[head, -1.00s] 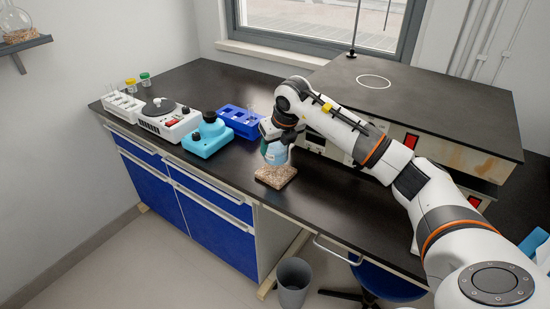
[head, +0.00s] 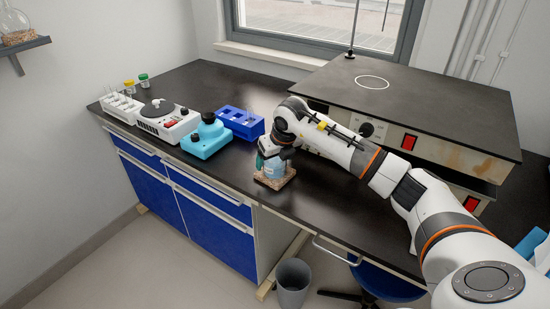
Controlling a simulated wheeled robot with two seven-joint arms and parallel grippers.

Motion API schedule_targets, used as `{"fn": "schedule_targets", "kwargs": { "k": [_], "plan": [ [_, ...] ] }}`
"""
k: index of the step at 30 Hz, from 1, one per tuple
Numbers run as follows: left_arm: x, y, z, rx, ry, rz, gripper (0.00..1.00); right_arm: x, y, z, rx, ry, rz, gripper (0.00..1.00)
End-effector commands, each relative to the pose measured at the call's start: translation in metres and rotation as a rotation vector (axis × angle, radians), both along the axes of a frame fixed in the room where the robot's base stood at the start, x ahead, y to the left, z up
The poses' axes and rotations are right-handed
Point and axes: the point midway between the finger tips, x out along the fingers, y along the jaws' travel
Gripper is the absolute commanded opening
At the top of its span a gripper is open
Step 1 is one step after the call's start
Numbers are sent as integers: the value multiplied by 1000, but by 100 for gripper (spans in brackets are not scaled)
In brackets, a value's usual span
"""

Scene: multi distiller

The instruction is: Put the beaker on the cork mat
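The beaker (head: 274,171), with pale blue contents, is upright at the cork mat (head: 288,182), its base at the mat's surface. The cork mat is a small speckled brown square near the bench's front edge. My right gripper (head: 265,160) reaches down from above and right, with its fingers at the beaker's upper part. It appears shut on the beaker; the far finger is hidden. My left gripper is not in view.
A blue rack (head: 241,122), a light blue device (head: 207,138) and a white device with a round plate (head: 168,121) stand left of the mat. A large dark-topped apparatus (head: 440,105) stands right. The bench (head: 235,165) just left of the mat is clear.

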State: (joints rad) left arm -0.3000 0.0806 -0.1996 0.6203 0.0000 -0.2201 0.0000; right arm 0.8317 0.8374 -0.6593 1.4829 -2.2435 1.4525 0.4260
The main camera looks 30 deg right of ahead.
Motion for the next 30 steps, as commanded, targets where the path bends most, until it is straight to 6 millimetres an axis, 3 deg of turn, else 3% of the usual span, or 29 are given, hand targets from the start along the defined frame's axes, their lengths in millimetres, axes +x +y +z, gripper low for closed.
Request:
{"fn": "schedule_targets", "kwargs": {
  "k": [10,22,30],
  "plan": [
    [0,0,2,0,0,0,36,-2,0,11,-2,-3,1,82],
    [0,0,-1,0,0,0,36,-33,2,86,-2,-6,1,82],
    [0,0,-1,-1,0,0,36,-45,3,112,0,-1,1,82]
  ]
}}
